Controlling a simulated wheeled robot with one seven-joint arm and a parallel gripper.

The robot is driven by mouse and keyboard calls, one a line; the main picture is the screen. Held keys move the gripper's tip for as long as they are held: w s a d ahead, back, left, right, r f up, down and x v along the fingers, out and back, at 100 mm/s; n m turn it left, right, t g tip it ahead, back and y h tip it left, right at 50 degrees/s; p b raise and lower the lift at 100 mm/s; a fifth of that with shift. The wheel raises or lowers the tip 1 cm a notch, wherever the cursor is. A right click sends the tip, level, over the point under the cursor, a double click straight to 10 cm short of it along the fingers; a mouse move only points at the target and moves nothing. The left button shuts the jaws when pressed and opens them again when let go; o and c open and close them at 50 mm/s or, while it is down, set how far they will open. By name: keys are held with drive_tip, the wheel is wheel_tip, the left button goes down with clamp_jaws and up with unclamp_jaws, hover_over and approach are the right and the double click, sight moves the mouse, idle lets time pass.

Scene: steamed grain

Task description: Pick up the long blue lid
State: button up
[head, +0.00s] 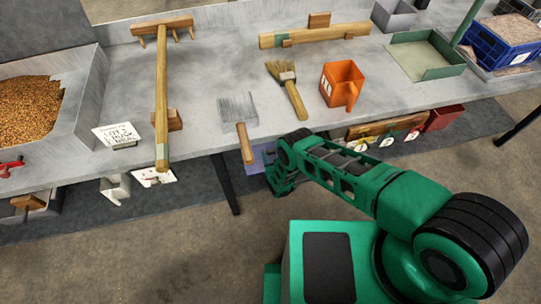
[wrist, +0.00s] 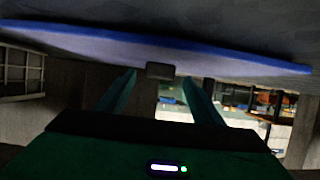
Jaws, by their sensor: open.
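The long blue lid (wrist: 80,44) spans the wrist view, a pale face with a blue edge. A small dark grip block (wrist: 160,70) sits at its lower middle, between the tips of my gripper (wrist: 160,80). The fingers are open on either side of the block; I cannot tell whether they touch it. In the head view my gripper (head: 281,184) is low at the table's front edge, and its fingers are hard to make out. A lavender-blue patch (head: 262,156) shows beside it under the table edge, mostly hidden by my arm and the tabletop.
On the grey table (head: 210,75) lie a wooden rake (head: 162,90), a wire brush (head: 238,108), a straw brush (head: 287,88), an orange scoop (head: 342,82) and a green tray (head: 425,56). A table leg (head: 226,185) stands left of my gripper. Wooden boxes (head: 385,130) hang to the right.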

drive_tip(key=shift+x, duration=0.8)
drive_tip(key=c, duration=1.2)
drive_tip(key=shift+c, duration=1.2)
drive_tip(key=shift+r, duration=0.15)
